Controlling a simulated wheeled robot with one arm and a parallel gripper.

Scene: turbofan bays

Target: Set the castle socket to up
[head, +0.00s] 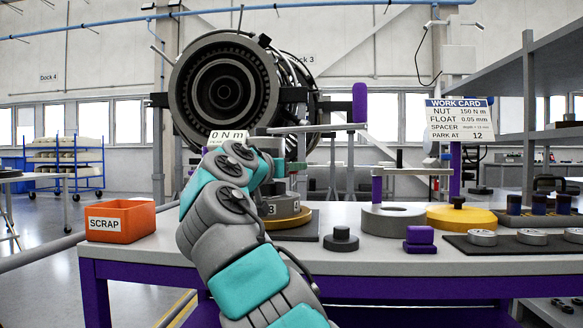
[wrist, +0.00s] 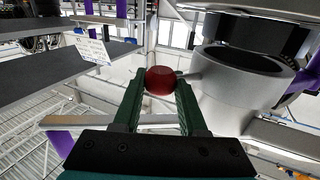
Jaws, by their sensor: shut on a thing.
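In the wrist view my gripper (wrist: 160,88) has its two dark green fingers closed on a round dark red knob (wrist: 160,80). The knob sits on a short stem from the side of a grey hollow cylinder (wrist: 228,90), which appears to be the castle socket. A dark cylindrical part stands inside or just above its open top; I cannot tell which. In the head view my gripper is mostly hidden by my own teal and grey arm, near the stand with the "0 N m" display (head: 228,137). The socket and knob are not clear there.
The bench (head: 350,262) holds an orange SCRAP bin (head: 120,222), a black knobbed weight (head: 341,240), a purple block (head: 419,240), a grey ring (head: 392,222) and a yellow disc (head: 462,217). A work card (head: 460,120) stands at right. The turbofan (head: 225,90) is behind.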

